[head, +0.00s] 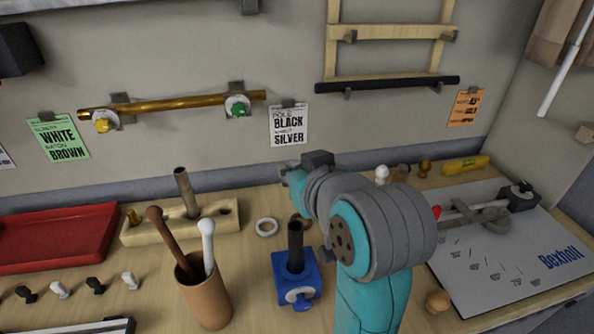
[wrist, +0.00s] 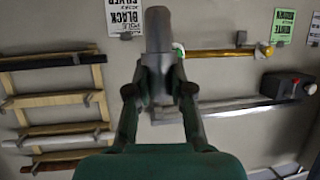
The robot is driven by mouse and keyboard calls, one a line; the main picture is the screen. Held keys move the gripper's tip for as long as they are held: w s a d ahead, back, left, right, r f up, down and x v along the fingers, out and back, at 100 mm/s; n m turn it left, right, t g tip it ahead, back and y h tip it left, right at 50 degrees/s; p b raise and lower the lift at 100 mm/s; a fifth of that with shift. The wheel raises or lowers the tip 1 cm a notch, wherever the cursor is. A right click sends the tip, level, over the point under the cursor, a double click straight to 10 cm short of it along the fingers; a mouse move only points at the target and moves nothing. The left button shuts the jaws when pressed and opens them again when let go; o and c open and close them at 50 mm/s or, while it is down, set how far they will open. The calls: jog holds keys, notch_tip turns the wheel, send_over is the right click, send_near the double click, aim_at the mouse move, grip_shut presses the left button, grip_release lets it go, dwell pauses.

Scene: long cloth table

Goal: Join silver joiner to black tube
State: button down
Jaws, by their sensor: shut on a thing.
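My gripper (wrist: 158,88) is shut on a short grey cylinder, the silver joiner (wrist: 157,30), which sticks out beyond the fingertips. In the head view my own arm hides the fingers and the joiner. A black tube (head: 296,246) stands upright in a blue clamp block (head: 297,281) on the table, just left of my arm. Its top end is free and the joiner is apart from it. The wrist view faces the wall and does not show this tube.
Left of the clamp are a brown cup (head: 207,299) with two sticks, a wooden block (head: 140,235) holding a grey-brown tube, and a red tray (head: 60,237). A white ring (head: 266,227) lies behind the clamp. A printed board (head: 520,262) lies right of my arm.

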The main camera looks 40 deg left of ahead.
dwell(0.4)
jog(key=shift+f, duration=2.8)
jog(key=shift+f, duration=2.4)
jog(key=c, duration=1)
grip_release()
jog(key=shift+o, duration=0.2)
jog(key=v, duration=0.7)
jog(key=shift+s+d, duration=0.25)
